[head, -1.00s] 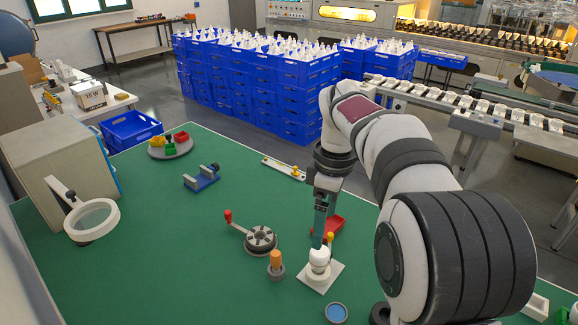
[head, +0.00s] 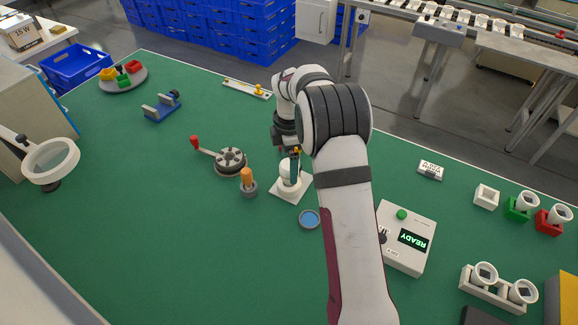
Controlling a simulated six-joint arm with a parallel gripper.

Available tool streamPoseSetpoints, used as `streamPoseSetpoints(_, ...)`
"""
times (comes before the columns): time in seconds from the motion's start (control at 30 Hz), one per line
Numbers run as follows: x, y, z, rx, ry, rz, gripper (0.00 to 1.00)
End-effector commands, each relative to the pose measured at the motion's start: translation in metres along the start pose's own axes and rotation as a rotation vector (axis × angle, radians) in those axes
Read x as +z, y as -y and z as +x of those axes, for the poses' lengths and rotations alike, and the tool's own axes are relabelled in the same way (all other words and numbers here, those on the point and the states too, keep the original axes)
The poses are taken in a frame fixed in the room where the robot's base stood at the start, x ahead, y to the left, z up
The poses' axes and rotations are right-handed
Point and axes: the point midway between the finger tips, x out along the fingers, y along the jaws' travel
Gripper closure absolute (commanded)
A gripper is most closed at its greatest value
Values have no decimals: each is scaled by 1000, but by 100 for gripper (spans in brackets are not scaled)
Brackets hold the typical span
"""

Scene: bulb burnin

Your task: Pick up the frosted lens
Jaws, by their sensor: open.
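A white, rounded piece (head: 290,177) that looks like the frosted lens sits upright on a white square plate (head: 280,194) near the middle of the green table. The gripper is open. The head view does not show whether a finger touches the piece. My forearm passes close to the right of the plate and hides the area behind it.
An orange peg in a grey holder (head: 248,185) and a round fixture with a red-knobbed handle (head: 230,160) stand left of the plate. A blue-topped disc (head: 309,219) lies in front. A box reading READY (head: 408,230) stands right. The left front table is clear.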

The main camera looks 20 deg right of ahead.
Motion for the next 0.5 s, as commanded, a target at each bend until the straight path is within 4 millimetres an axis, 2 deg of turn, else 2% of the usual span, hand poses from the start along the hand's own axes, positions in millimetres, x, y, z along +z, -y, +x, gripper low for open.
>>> streamPoseSetpoints(0.23, 0, 0, 3, 1, 0, 1, 3)
streamPoseSetpoints(0.5, 0, 0, 3, 1, 0, 1, 51)
